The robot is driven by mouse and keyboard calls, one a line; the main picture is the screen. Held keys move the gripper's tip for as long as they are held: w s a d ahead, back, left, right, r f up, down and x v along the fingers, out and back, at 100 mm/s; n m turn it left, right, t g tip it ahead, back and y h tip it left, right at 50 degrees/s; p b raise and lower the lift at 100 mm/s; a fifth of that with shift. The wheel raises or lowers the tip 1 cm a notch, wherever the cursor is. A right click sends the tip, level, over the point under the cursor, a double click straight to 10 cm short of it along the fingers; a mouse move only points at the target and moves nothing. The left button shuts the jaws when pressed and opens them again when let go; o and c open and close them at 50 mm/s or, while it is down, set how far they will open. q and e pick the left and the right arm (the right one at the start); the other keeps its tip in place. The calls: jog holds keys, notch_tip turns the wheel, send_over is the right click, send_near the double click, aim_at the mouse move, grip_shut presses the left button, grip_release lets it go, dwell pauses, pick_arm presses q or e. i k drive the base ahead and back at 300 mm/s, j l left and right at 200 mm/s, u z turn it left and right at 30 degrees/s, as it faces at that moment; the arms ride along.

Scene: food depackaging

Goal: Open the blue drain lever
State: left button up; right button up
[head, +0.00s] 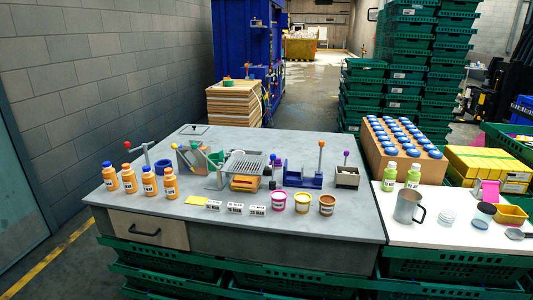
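A grey lever with a red knob (127,144) stands further left. Neither of my grippers is in view.
Several orange bottles (148,183) stand at the left front. A slotted metal rack (249,163), blue fixture (301,178) and open tubs (303,202) occupy the middle and right. A white side table (428,238) holds a grey mug (408,206).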

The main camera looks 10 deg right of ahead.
aim_at(272, 157)
jog(key=i+z, duration=0.25)
jog(key=i, duration=0.65)
